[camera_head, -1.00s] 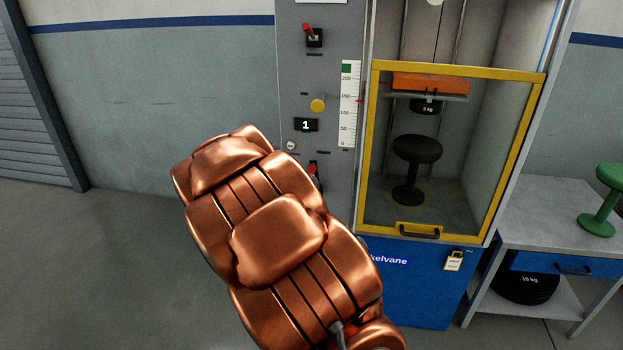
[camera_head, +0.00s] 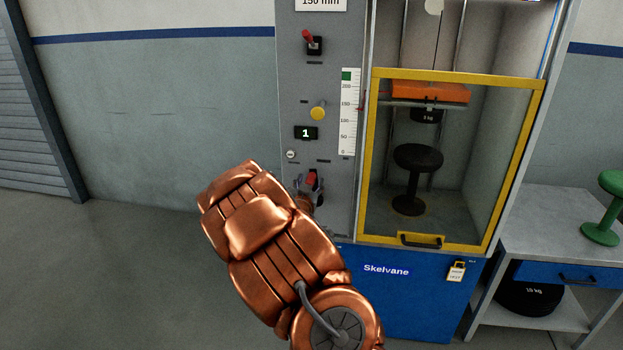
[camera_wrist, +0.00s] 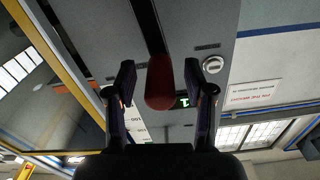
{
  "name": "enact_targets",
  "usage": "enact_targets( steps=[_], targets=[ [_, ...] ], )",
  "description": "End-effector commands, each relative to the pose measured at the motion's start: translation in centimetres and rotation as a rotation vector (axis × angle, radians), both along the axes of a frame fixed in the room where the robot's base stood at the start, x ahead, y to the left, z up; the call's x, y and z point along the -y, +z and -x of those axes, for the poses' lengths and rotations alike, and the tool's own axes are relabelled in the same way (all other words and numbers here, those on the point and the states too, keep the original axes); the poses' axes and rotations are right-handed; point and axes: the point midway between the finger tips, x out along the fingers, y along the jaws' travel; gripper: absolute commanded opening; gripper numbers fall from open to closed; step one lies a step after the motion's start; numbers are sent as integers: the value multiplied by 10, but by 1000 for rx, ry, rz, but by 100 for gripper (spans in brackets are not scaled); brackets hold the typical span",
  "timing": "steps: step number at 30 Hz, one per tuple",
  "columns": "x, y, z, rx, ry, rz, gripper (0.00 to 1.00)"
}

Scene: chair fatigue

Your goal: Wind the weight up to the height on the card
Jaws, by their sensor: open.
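The card (camera_head: 320,4) at the top of the grey panel reads 150 mm. A dark weight (camera_head: 427,116) hangs under an orange block (camera_head: 430,93) inside the cabinet, above a black stool (camera_head: 416,178). A white scale (camera_head: 348,112) runs beside the cabinet. A red-gripped handle (camera_head: 311,179) is low on the panel; its red grip (camera_wrist: 160,84) also shows in the wrist view. My gripper (camera_wrist: 163,97) is open, with one finger on each side of the red grip and gaps visible. In the head view it is mostly hidden behind my copper arm.
A yellow-framed clear door (camera_head: 402,240) covers the cabinet front. A side table (camera_head: 545,220) with a green stool (camera_head: 605,208) stands right. Floor at left is clear.

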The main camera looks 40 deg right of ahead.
Motion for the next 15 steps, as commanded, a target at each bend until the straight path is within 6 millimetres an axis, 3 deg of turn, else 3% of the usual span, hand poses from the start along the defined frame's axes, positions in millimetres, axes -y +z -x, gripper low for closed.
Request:
enact_targets(
  steps=[6,15],
  targets=[
    [17,1,-11,-2,-1,1,53],
    [22,1,-15,0,0,0,53]
  ],
)
